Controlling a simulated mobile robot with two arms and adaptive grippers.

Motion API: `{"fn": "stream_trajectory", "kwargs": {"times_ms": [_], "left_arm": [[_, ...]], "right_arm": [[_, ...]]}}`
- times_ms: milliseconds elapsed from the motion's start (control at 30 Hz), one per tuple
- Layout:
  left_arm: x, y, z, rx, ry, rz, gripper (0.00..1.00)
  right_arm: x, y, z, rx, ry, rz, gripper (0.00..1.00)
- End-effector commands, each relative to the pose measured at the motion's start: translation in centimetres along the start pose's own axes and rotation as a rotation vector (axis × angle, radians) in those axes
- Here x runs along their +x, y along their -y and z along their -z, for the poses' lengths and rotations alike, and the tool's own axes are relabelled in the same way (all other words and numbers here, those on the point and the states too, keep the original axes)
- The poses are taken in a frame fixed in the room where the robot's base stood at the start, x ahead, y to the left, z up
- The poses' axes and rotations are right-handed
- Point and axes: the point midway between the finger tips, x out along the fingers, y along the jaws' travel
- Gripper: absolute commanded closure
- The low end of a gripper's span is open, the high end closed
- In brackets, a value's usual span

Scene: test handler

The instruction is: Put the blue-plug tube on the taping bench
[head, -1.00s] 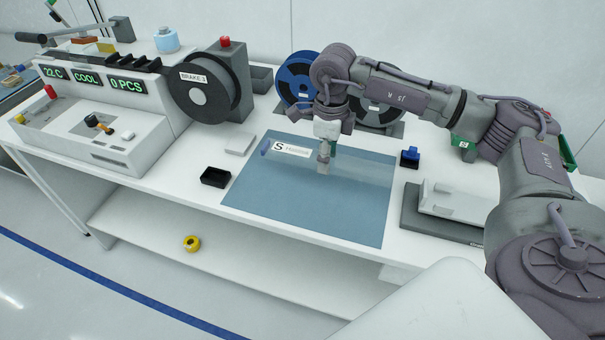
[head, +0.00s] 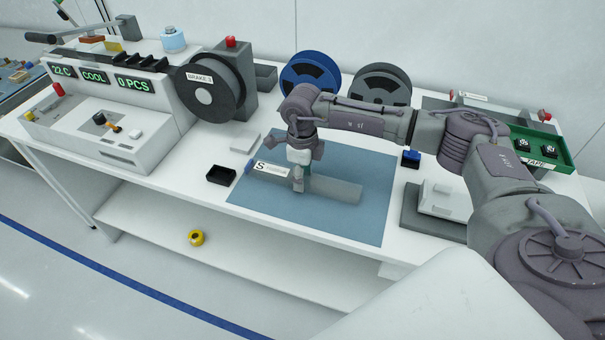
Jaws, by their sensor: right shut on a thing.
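The blue-plug tube (head: 335,190) is a long, see-through stick with a white label marked S and a blue plug at its left end. It lies level across the blue mat (head: 350,225) on the white taping bench (head: 155,180). My right gripper (head: 299,187) points down and is shut on the tube near its middle. The tube is on the mat or just above it; I cannot tell which. The fingertips partly hide the tube. My left gripper is not in view.
A small black box (head: 220,176) and a pale block (head: 244,142) stand left of the mat. A blue tape dispenser (head: 411,158) and a grey fixture (head: 435,205) stand at its right. Reels stand behind. A yellow tape roll (head: 196,237) lies on the lower shelf.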

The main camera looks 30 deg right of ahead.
Motion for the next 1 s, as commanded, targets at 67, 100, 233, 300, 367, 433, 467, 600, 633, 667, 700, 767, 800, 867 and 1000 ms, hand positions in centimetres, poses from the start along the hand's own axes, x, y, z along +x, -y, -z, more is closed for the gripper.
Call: {"fn": "stream_trajectory", "kwargs": {"times_ms": [67,100,233,300,367,433,467,600,633,667,700,767,800,867,1000], "left_arm": [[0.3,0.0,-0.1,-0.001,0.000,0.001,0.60],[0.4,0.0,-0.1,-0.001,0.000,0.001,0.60],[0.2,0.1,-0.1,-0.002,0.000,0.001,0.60],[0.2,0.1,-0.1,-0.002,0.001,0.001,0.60],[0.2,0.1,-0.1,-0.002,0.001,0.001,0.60],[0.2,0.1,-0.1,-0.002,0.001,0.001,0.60],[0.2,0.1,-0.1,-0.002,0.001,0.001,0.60],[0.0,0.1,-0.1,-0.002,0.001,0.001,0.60],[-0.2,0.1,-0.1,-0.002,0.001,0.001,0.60],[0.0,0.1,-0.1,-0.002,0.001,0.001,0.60],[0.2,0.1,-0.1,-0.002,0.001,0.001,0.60],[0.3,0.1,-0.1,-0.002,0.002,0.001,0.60],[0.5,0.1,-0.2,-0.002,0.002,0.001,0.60],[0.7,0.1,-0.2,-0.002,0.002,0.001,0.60],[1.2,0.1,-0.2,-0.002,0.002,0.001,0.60]], "right_arm": [[0.3,0.0,0.0,0.000,0.000,0.000,0.88],[0.4,0.0,0.0,0.000,0.000,0.000,0.88],[0.2,0.0,0.0,0.000,0.000,0.000,0.33],[0.2,0.0,0.0,0.000,0.000,0.000,0.28],[0.2,0.0,0.0,0.000,0.000,0.000,0.28],[0.2,0.0,0.0,0.000,0.000,0.000,0.28],[0.2,0.0,0.0,0.000,0.000,0.000,0.28],[-0.1,0.0,0.0,0.000,0.000,0.000,0.28],[-0.3,0.0,0.0,0.000,0.000,0.000,0.28],[-0.4,0.1,0.0,0.000,0.001,0.001,0.28],[-0.7,0.1,0.0,0.000,0.001,0.001,0.28],[-1.6,0.1,-0.1,0.000,0.004,0.001,0.28],[-2.4,0.1,-0.1,0.000,0.004,0.002,0.28],[-3.6,0.1,0.0,-0.001,0.004,0.003,0.28],[-6.8,0.1,-0.1,0.000,0.005,0.002,0.28]]}}
